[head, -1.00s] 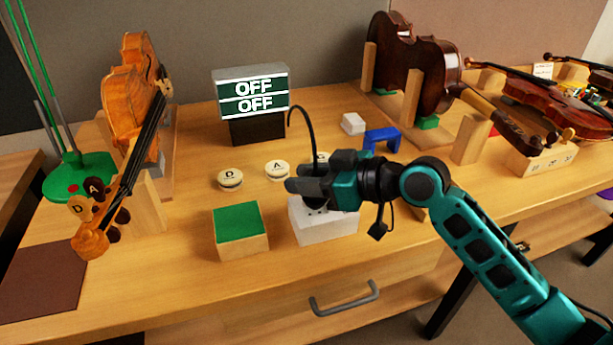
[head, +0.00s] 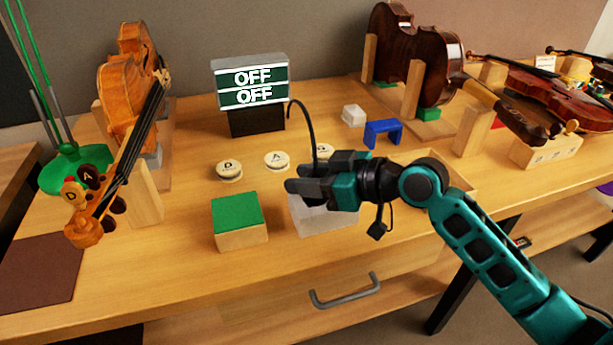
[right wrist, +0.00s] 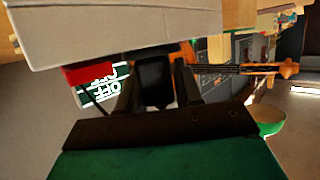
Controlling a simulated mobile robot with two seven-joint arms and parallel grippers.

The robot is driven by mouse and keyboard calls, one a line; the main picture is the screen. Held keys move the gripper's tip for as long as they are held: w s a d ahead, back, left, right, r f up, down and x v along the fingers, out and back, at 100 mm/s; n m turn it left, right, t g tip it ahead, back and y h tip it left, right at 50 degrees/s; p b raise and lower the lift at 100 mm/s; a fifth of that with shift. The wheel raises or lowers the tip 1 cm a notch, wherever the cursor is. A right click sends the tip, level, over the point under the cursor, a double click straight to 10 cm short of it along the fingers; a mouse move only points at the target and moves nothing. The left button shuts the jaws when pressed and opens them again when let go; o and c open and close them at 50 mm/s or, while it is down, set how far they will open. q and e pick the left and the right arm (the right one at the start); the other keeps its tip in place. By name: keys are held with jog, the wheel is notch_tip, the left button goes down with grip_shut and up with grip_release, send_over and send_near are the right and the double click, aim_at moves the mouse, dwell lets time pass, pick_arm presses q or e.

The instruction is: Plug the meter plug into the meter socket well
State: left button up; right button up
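The meter (head: 252,82) stands at the back of the bench, its two lines reading OFF. A thin black cable (head: 309,122) arches from beside it down to my right gripper (head: 308,181). In the right wrist view the gripper's fingers (right wrist: 160,88) are closed around a black plug (right wrist: 155,82). The white block (head: 325,217) below the gripper in the head view also fills the top of the right wrist view (right wrist: 110,28). I cannot see the socket well opening, nor tell whether the plug touches the block. My left gripper is not in view.
A green-topped block (head: 238,220) stands left of the white block. Round pucks (head: 229,168) lie behind it, one partly hidden by my gripper. A blue bracket (head: 382,132) and a small white block (head: 353,115) are behind my arm. Violins stand at both sides.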

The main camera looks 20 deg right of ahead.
jog(key=o, duration=0.4)
jog(key=shift+o, duration=0.2)
jog(key=shift+s+d, duration=0.15)
jog(key=shift+d, duration=0.05)
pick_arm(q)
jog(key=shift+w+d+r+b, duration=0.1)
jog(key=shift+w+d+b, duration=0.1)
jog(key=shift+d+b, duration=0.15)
pick_arm(e)
jog(key=v, duration=1.2)
jog(key=shift+r, duration=0.2)
jog(key=shift+s+d, duration=0.1)
jog(key=shift+d, duration=0.05)
